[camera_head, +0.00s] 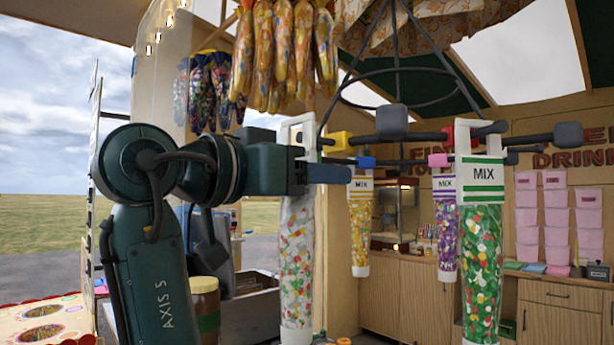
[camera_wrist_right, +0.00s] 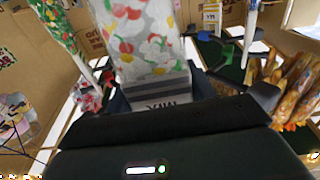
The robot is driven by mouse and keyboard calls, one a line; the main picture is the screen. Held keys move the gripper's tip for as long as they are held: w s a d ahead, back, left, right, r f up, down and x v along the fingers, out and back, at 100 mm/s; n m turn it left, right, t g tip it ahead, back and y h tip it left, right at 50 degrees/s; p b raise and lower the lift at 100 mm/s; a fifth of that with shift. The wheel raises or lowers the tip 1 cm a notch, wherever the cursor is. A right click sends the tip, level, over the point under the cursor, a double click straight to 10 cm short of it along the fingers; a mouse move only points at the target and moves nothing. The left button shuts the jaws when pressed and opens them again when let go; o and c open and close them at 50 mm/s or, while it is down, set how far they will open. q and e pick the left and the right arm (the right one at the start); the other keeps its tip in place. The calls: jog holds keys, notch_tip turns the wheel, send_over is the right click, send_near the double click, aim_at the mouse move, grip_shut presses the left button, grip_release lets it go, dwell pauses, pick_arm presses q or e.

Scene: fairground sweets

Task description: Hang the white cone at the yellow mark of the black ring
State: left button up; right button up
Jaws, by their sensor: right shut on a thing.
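The white cone (camera_head: 297,245), a clear bag of red, green and white sweets, hangs upright from my right gripper (camera_head: 318,173), which is shut on its header. In the right wrist view the cone (camera_wrist_right: 148,45) shows with its MIX label upside down between the jaws. The cone's white handle rises above the gripper, just left of the yellow mark (camera_head: 338,142). The black ring (camera_head: 393,121) hangs at the centre with dark pegs and coloured marks. I cannot tell whether the handle touches a peg. My left gripper is not in view.
A green-filled cone (camera_head: 482,260) hangs at the ring's near right. A purple cone (camera_head: 446,220) and a yellow cone (camera_head: 361,215) hang behind. Bunches of orange bags (camera_head: 285,55) hang above. Counters (camera_head: 560,310) and pink tubs (camera_head: 555,200) stand at the back right.

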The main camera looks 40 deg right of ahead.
jog(key=shift+d, duration=0.1)
jog(key=shift+d, duration=0.9)
jog(key=shift+w, duration=0.1)
jog(key=shift+d, duration=0.95)
jog(key=shift+f+b, duration=0.3)
jog(key=shift+b, duration=0.2)
jog(key=shift+d+f, duration=0.1)
